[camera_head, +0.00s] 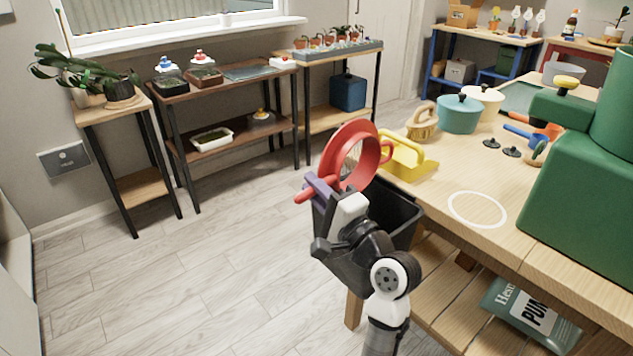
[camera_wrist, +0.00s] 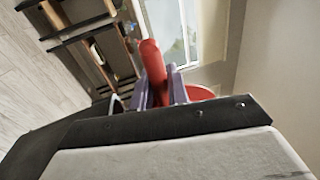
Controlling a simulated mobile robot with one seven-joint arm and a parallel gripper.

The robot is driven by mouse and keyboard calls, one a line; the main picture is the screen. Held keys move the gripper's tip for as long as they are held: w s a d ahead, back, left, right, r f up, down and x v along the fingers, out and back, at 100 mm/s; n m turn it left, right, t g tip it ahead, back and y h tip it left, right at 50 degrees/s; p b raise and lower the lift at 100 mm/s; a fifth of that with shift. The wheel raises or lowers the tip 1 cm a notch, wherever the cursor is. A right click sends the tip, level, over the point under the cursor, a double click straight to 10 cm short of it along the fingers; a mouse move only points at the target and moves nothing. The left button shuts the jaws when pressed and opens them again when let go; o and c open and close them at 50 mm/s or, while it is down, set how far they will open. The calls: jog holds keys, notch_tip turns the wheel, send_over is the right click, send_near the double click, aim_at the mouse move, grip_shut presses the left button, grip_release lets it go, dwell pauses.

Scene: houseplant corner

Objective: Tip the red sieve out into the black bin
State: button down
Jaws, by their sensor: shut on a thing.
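The red sieve (camera_head: 347,156) is tilted up on its side, its round rim facing the camera, above the black bin (camera_head: 398,218). The bin hangs at the left edge of the wooden table, partly hidden by my arm. My gripper (camera_head: 318,187) is shut on the sieve's red handle. In the wrist view the handle (camera_wrist: 152,62) stands between the two purple fingers of my gripper (camera_wrist: 163,86), and part of the red bowl (camera_wrist: 201,93) shows behind them. Whether anything is in the sieve or the bin cannot be seen.
A yellow dustpan-like scoop (camera_head: 408,158) lies on the table close to the sieve. A white circle (camera_head: 477,209) marks a clear part of the tabletop. The floor at left is free.

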jog(key=w+a+f+n+g+h+p, duration=0.1)
jog(key=g+h+p, duration=0.9)
jog(key=p, duration=1.5)
jog(key=w+a+f+g, duration=0.1)
jog(key=w+a+g, duration=0.1)
jog(key=w+g, duration=0.1)
jog(key=shift+w+a+g+h, duration=0.2)
jog(key=shift+a+g+h, duration=0.1)
jog(key=shift+g, duration=0.1)
jog(key=shift+f, duration=0.15)
